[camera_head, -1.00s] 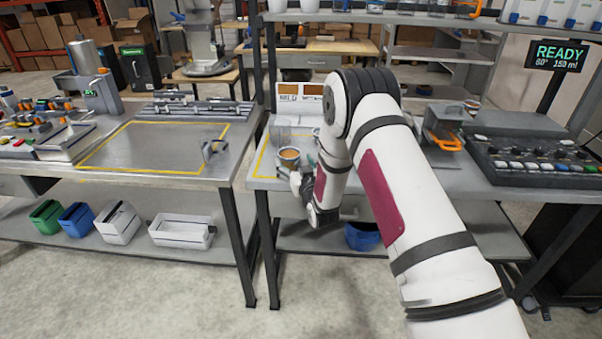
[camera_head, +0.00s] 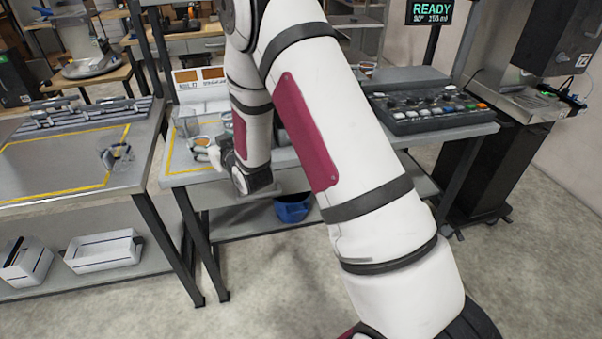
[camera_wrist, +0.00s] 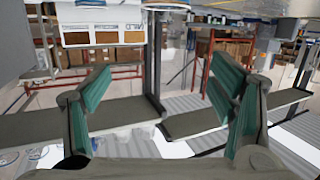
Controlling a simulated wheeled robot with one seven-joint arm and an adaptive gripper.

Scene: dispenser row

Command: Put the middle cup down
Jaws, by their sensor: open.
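A clear cup with amber contents (camera_head: 202,142) stands on the right bench, inside a yellow outline. My gripper (camera_head: 208,152) is low beside it, close to the bench top; whether they touch cannot be told. In the wrist view my gripper (camera_wrist: 160,95) is open, with its two teal-padded fingers wide apart. No cup shows clearly between the fingers there. Another clear container (camera_head: 188,124) stands just behind the amber cup. A clear cup (camera_head: 115,157) stands apart on the left bench. My arm hides part of the right bench.
A white box with brown panels (camera_head: 200,80) stands behind the cups. A button console (camera_head: 425,106) is on the bench at right, with a READY screen (camera_head: 431,12) above. White bins (camera_head: 103,250) and a blue bin (camera_head: 293,208) sit below. The left bench's outlined area is mostly clear.

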